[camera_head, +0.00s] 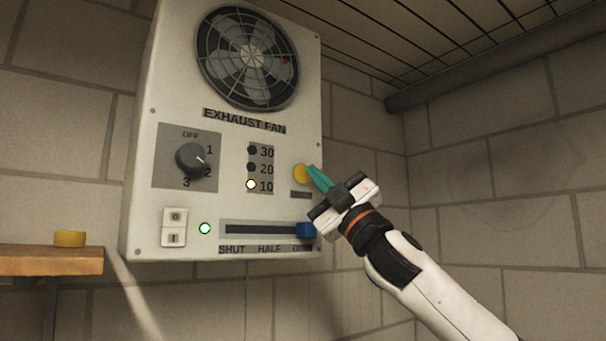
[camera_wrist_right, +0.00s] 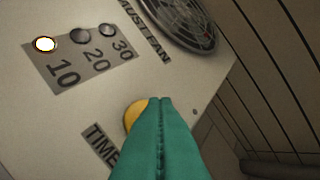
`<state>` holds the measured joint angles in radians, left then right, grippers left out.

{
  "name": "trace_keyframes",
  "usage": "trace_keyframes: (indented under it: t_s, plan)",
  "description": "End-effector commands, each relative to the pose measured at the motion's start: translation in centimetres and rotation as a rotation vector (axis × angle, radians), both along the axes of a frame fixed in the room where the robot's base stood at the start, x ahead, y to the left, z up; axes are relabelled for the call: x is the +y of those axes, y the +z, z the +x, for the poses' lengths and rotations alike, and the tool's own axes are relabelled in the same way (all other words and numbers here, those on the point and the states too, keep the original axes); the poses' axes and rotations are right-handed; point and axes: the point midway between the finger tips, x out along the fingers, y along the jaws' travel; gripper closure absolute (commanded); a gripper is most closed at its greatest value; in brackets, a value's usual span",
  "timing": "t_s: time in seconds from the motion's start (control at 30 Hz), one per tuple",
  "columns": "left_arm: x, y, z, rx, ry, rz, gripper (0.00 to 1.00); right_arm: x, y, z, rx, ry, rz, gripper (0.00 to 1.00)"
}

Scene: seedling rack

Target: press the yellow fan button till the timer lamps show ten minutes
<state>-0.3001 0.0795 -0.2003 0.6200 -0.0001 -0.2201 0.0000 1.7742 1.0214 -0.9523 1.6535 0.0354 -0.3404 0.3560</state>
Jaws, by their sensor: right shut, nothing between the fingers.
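The yellow fan button (camera_head: 300,173) is a round knob on the right side of the white exhaust fan panel (camera_head: 150,120). My right gripper (camera_head: 312,170) is shut and empty, its teal fingertips at the button's right edge. In the right wrist view the fingers (camera_wrist_right: 160,100) cover much of the button (camera_wrist_right: 132,114); whether they touch it I cannot tell. The timer lamp beside 10 (camera_head: 251,184) is lit, and it also glows in the right wrist view (camera_wrist_right: 45,44). The lamps beside 20 (camera_head: 251,167) and 30 (camera_head: 252,150) are dark. My left gripper is not in view.
A rotary knob (camera_head: 191,158) points near 2. A green lamp (camera_head: 205,228) is lit beside a white rocker switch (camera_head: 174,227). A blue slider (camera_head: 306,230) sits at the right end of its slot, below my gripper. A wooden shelf (camera_head: 50,262) holds a yellow object (camera_head: 70,238).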

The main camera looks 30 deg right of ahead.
Motion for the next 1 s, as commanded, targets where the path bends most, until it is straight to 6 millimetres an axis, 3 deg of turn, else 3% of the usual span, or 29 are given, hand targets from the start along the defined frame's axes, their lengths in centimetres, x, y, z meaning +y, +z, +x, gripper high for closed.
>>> trace_keyframes:
  t_s: [0.4,1.0]
  plan:
    - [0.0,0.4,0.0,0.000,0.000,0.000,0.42,-0.3,0.0,-3.8,0.001,0.000,-0.001,1.00]
    - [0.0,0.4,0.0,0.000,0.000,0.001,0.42,-0.3,0.0,-3.9,0.001,0.000,-0.001,1.00]
